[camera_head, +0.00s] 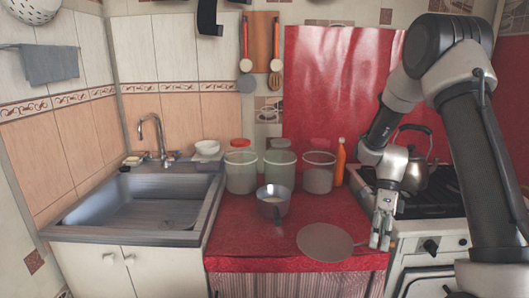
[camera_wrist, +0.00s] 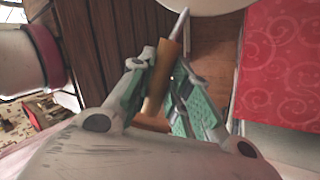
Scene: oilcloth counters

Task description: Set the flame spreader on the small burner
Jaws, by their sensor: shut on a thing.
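The flame spreader (camera_head: 325,242) is a flat grey-beige disc at the front edge of the red counter in the head view. Its pale rim shows at the top of the wrist view (camera_wrist: 208,6), joined by a thin metal rod to a wooden handle (camera_wrist: 158,88). My gripper (camera_head: 380,241) is shut on that handle, with green-padded fingers on both sides of it in the wrist view (camera_wrist: 163,82). The disc appears roughly level; its height over the counter is hard to tell. The stove (camera_head: 446,205) is at the right. My arm and a kettle cover much of its top, and I cannot make out the small burner.
A steel kettle (camera_head: 416,174) stands on the stove. A sink (camera_head: 140,207) is at the left.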

